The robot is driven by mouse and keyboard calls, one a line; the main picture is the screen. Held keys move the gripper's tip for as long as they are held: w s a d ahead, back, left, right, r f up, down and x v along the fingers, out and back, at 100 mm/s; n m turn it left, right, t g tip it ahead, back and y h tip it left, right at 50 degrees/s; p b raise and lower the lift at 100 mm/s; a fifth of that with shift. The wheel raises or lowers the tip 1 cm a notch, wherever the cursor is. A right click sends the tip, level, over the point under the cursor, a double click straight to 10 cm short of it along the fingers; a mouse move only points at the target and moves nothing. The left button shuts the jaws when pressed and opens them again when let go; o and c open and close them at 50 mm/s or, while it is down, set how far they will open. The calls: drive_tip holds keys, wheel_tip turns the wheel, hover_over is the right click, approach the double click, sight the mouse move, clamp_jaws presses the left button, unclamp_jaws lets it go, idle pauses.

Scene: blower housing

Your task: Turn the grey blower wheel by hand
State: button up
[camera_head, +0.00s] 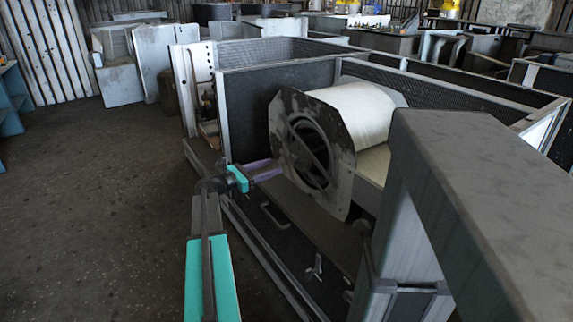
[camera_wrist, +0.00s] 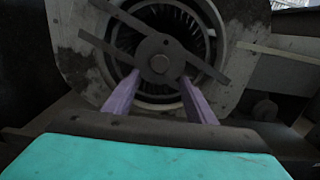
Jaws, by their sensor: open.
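The blower housing (camera_head: 352,112) stands inside an open metal frame, with a pale drum body and a dirty grey end plate. The grey blower wheel (camera_head: 308,155) sits in the round opening of that plate, partly hidden behind dark cross braces. In the wrist view the wheel (camera_wrist: 208,38) shows as a ring of fins around a dark hub (camera_wrist: 158,64). My gripper (camera_head: 278,166) is at the left of the end plate, its purple fingers pointing at the opening. In the wrist view my gripper (camera_wrist: 152,84) is open, its fingertips just below and either side of the hub. Contact cannot be told.
The metal frame's lower rail (camera_head: 262,248) runs along the front, with a dark panel and a handle (camera_head: 275,217) beside it. A large grey beam (camera_head: 480,190) fills the right foreground. Open floor (camera_head: 90,200) lies at the left.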

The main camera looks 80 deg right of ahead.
sight(291, 160)
drive_tip(key=b+x, duration=0.1)
drive_tip(key=x, duration=0.7)
clamp_jaws()
drive_tip(key=shift+s, duration=0.15)
